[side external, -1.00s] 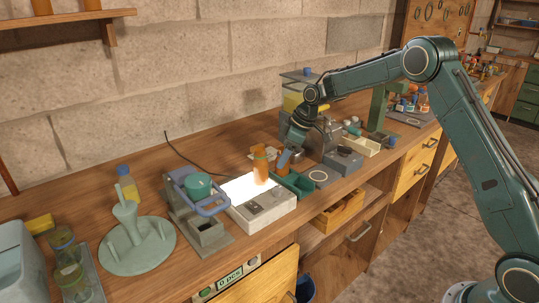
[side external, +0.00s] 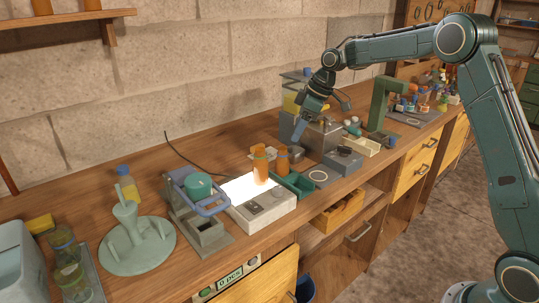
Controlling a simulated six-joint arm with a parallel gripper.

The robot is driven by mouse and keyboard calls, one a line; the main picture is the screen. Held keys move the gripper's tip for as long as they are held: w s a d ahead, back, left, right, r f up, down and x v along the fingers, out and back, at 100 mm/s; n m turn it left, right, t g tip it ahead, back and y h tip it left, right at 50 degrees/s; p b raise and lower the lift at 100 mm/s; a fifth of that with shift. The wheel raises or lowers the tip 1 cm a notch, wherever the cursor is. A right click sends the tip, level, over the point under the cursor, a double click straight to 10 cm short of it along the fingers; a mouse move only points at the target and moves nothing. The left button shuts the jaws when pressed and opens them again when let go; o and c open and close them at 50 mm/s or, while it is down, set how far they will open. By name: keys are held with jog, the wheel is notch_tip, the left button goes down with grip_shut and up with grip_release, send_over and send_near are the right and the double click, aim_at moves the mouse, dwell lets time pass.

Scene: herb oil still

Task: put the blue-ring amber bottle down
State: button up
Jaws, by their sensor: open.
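Two amber bottles stand upright side by side. One amber bottle (side external: 261,163) stands on the glowing white panel (side external: 238,187), with a pale band near its top. The other, which looks like the blue-ring amber bottle (side external: 283,163), stands just to its right with a bluish band near its top. Its foot is by the left end of the green tray (side external: 297,184); I cannot tell whether it is inside the tray or behind it. My gripper (side external: 297,132) is open and empty, above and to the right of this bottle, clear of it.
A grey box with a knob (side external: 343,160) and a flat pad with a pale ring (side external: 319,176) lie right of the tray. A metal machine (side external: 318,138) stands behind. Bare bench shows along the front edge.

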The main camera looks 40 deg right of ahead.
dwell(0.4)
jog(key=s+a+r+m+t+h, duration=0.1)
jog(key=s+a+r+m, duration=0.15)
jog(key=s+r, duration=0.5)
jog(key=s+a+r+m+h, duration=0.1)
jog(key=s+a+r, duration=0.3)
jog(key=s, duration=0.7)
jog(key=s+f+m, duration=0.2)
jog(key=s, duration=0.8)
jog(key=s+f+m+t, duration=0.1)
jog(key=s+f+m, duration=0.1)
jog(key=s, duration=0.8)
jog(key=shift+s+a+h, duration=0.35)
jog(key=shift+a+h, duration=0.05)
